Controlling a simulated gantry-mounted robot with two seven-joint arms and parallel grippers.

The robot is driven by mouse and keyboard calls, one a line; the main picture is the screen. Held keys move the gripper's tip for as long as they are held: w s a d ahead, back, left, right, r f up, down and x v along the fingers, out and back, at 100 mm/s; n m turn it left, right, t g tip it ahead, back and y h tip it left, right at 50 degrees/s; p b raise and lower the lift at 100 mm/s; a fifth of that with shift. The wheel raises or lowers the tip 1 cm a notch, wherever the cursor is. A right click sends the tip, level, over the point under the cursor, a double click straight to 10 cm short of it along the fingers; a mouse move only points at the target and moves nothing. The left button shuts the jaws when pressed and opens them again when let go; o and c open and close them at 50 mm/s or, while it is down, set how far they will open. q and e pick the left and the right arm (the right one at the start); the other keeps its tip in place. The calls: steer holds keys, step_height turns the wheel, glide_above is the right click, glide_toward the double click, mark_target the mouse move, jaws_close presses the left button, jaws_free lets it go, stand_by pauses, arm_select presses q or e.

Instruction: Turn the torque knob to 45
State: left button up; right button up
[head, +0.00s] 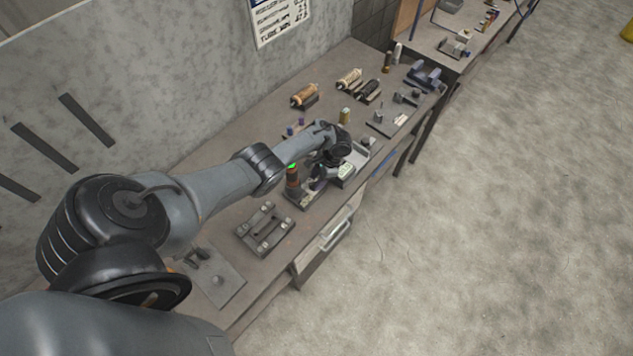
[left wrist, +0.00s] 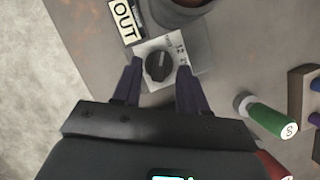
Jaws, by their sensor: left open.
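The torque knob (left wrist: 158,66) is a round black knob with a raised grip bar. It sits on a pale dial plate (left wrist: 178,47) with printed marks, which are too small and partly covered to read. In the left wrist view, my left gripper (left wrist: 160,72) is open, with one dark finger on each side of the knob. I cannot tell whether the fingers touch it or how far above it they are. In the head view, my left gripper (head: 322,174) is over the fixture on the bench, and the knob cannot be made out there. My right gripper is not in view.
An "OUT" label (left wrist: 124,20) lies beside the dial, with a dark round part (left wrist: 185,10) behind it. A green-handled piece (left wrist: 268,118) is to the right. Several spools, including a copper one (head: 304,95), stand on the bench (head: 215,185). A clamp plate (head: 265,229) lies nearer.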

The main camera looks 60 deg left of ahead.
arm_select(q)
steer(key=shift+s+f, duration=0.25)
steer(key=shift+f, duration=0.2)
jaws_close()
